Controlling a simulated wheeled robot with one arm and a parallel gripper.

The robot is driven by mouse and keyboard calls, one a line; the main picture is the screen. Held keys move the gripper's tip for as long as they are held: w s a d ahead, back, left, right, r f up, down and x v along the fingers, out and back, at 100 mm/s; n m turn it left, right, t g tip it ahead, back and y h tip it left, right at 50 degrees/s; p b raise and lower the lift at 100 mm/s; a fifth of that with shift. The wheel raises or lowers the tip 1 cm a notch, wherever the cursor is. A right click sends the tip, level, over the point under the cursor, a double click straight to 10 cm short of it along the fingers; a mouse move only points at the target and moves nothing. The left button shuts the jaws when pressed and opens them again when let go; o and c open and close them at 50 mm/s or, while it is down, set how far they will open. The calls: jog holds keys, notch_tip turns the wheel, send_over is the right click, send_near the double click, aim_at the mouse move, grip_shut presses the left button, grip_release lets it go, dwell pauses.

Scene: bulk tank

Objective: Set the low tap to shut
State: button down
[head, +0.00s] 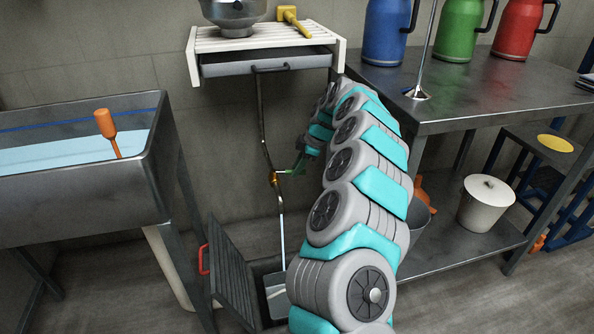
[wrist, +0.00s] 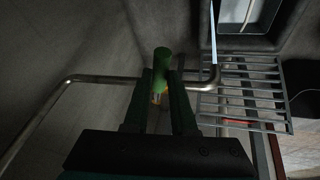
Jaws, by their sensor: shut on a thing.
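The low tap has a brass body (head: 274,179) on a thin metal pipe (head: 263,125) that runs down the wall. Its green handle (head: 295,171) sticks out to the right of the pipe. In the wrist view the green handle (wrist: 161,68) stands between the fingertips of my gripper (wrist: 162,84), which is shut on it. A bit of brass shows below it. In the head view my gripper (head: 301,162) is small and partly hidden by my arm. A pale stream of water (head: 282,238) falls from the pipe's end; it also shows in the wrist view (wrist: 213,22).
Below the stream is a grey basin (head: 275,300) in the floor, beside a raised slatted grate (head: 238,275) with a red handle (head: 203,260). A water-filled trough (head: 80,190) stands left. A metal table (head: 475,95) with coloured jugs stands right. A shelf (head: 268,40) is above.

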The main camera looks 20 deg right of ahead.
aim_at(291, 170)
dwell(0.3)
jog(key=c, duration=0.7)
grip_release()
jog(key=shift+c, duration=0.2)
jog(key=shift+r, duration=1.5)
jog(key=shift+s+r, duration=0.1)
jog(key=shift+r, duration=0.2)
jog(key=shift+s, duration=0.3)
jog(key=s+a+r+b, duration=0.1)
jog(key=s+a, duration=0.1)
jog(key=s, duration=1.3)
jog(key=shift+a+r, duration=0.15)
jog(key=shift+a, duration=0.05)
